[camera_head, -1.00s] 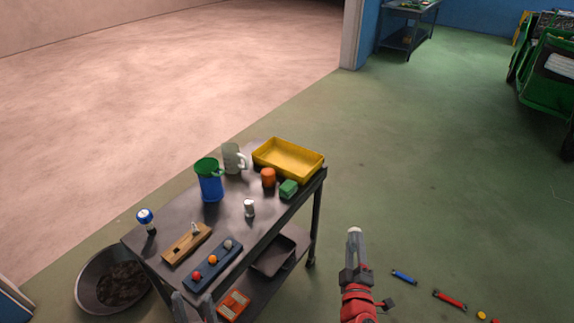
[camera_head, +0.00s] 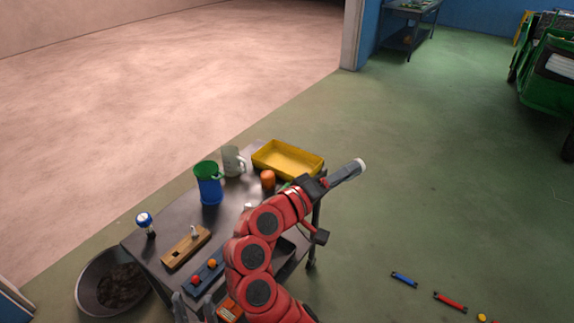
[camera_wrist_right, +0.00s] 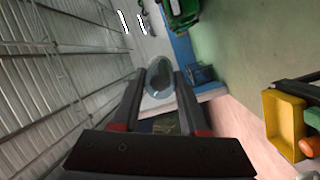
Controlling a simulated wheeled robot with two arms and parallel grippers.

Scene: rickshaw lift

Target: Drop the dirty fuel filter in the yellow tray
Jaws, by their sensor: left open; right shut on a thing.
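The yellow tray (camera_head: 288,160) sits empty at the far right corner of the cart top; it also shows at the right of the right wrist view (camera_wrist_right: 284,118). My right gripper (camera_head: 350,171) is shut on the fuel filter (camera_head: 360,165), a clear, greyish cylinder. In the right wrist view the filter (camera_wrist_right: 160,76) sits between the fingertips, with its round end showing. The right gripper is in the air to the right of the tray, apart from it. My left gripper (camera_head: 187,306) is open at the bottom edge, by the cart's near side, partly cut off.
The cart top (camera_head: 165,217) carries a blue-and-green jug (camera_head: 209,188), a grey mug (camera_head: 232,162), an orange cylinder (camera_head: 268,179) and a wooden block (camera_head: 187,247). My right arm hides part of the cart's right side. A round pan (camera_head: 110,283) lies on the floor at left.

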